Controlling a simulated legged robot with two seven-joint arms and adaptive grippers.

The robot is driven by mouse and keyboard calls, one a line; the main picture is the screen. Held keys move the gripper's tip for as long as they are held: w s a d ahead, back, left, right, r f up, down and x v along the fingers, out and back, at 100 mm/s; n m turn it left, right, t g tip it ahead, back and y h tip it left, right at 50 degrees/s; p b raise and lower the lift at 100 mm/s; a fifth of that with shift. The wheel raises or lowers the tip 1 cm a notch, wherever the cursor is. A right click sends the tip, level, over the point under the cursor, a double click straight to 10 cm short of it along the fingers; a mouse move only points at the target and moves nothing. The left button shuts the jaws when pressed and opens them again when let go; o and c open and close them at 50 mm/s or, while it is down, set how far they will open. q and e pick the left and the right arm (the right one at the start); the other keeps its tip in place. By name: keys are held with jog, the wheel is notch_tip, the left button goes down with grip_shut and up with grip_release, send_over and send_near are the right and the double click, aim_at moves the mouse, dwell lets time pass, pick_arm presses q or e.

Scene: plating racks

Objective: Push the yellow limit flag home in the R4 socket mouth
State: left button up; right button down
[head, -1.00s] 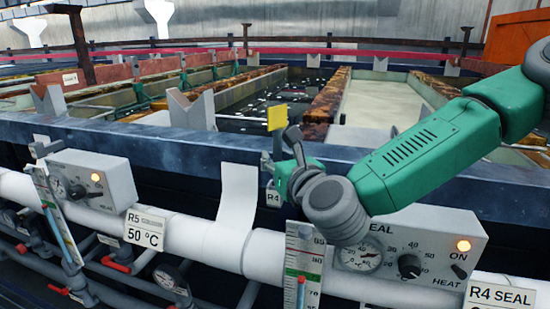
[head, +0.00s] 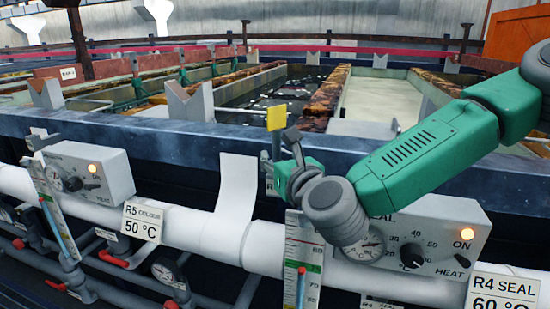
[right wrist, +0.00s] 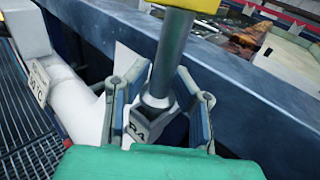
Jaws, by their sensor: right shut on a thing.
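The yellow limit flag (head: 277,118) stands upright on a grey post at the tank's front rim; its lower edge shows at the top of the right wrist view (right wrist: 192,4). My right gripper (right wrist: 160,80) is shut on the post, one finger on each side; in the head view it (head: 284,172) is below the flag. The R4 socket (right wrist: 141,124) is a grey block with an R4 label, right under the post. The post's lower end meets the block, but how deep it sits is hidden. My left gripper is not in view.
The blue tank rim (head: 150,137) runs behind the gripper. In front are a white pipe (head: 185,228), a heater box (head: 435,235) with dial and knob, and a thermometer (head: 303,262). A white curved sheet (head: 235,190) hangs just left of the gripper.

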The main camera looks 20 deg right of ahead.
jog(key=shift+f+b, duration=0.7)
jog(key=shift+f, duration=0.2)
jog(key=c, duration=1.3)
grip_release()
jog(key=shift+s, duration=0.25)
jog(key=s, duration=0.7)
jog(key=shift+d+r, duration=0.15)
jog(key=shift+d, duration=0.3)
